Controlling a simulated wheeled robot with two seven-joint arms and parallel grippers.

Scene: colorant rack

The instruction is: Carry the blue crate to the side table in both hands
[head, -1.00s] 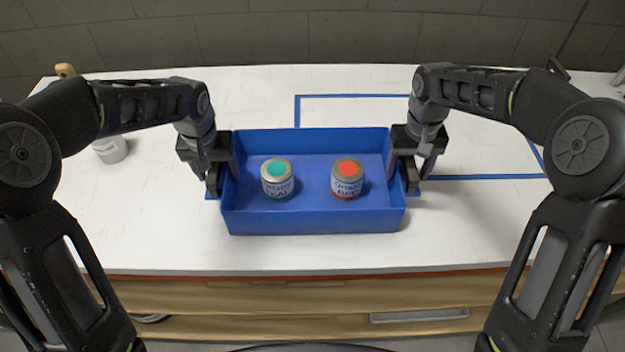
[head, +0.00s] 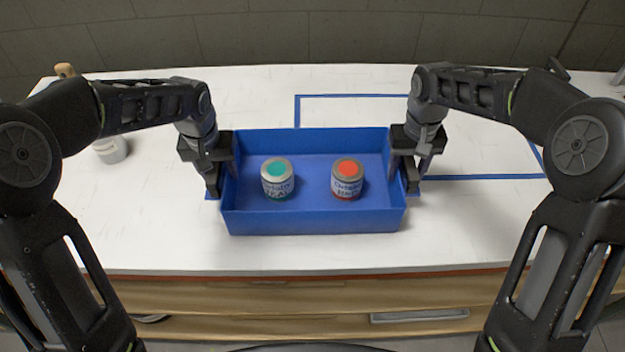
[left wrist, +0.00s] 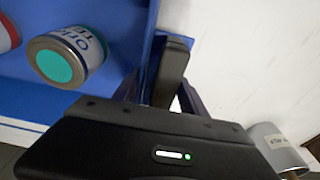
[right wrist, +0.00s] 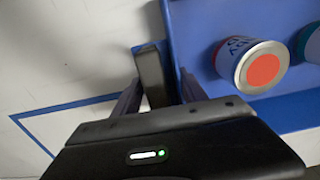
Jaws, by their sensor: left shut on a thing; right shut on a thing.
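The blue crate (head: 310,221) is on the white table in the middle of the head view, level as far as I can tell. It holds a teal-topped can (head: 278,180) on the left and a red-topped can (head: 347,180) on the right, both upright. No side table is recognisable.
The white worktable (head: 150,220) has wooden drawers (head: 300,297) along its front. Blue tape outlines (head: 350,96) mark its top behind and right of the crate. A grey-white can (head: 110,150) stands at the far left. The table left of the crate is mostly clear.

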